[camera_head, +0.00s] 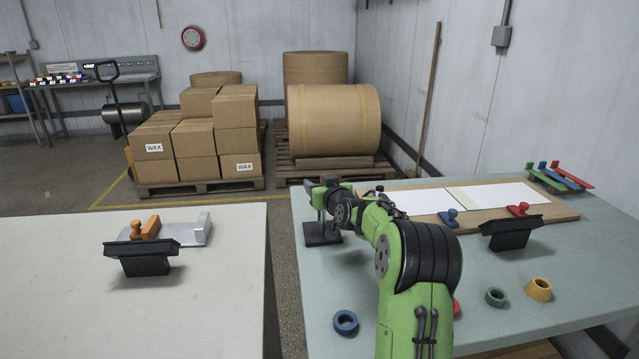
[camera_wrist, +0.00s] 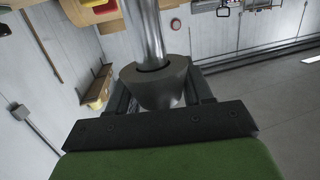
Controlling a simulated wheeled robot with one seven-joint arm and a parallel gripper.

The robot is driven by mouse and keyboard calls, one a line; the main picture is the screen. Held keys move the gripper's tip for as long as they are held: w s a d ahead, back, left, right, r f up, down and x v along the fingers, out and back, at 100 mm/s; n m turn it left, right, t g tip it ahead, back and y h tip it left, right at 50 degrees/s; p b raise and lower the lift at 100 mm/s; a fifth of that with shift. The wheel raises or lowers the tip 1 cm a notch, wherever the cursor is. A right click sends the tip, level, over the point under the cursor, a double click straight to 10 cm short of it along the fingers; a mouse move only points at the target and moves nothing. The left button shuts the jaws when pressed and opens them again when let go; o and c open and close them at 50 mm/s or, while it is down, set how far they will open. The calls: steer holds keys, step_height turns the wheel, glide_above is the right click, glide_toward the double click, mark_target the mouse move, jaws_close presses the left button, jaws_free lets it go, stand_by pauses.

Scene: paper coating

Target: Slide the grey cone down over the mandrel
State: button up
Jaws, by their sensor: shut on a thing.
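The grey cone (camera_wrist: 155,87) is in my gripper (camera_wrist: 158,92) in the wrist view, between the two dark fingers. The shiny metal mandrel (camera_wrist: 143,30) runs into the cone's wide open end, with a dark gap around it, so the cone appears to be around the mandrel. How far along the mandrel it sits is hidden. In the head view my gripper (camera_head: 328,188) is above a black stand (camera_head: 322,233) at the left edge of the right table. The cone is too small and covered to make out there.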

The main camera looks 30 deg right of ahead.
steer(key=shift+f, duration=0.15)
steer(key=o, duration=1.2)
steer(key=shift+c, duration=0.2)
steer(key=shift+s, duration=0.1)
steer(key=v, duration=1.5)
steer(key=shift+s+p, duration=0.3)
steer(key=shift+p, duration=0.05)
steer(key=shift+a, duration=0.1)
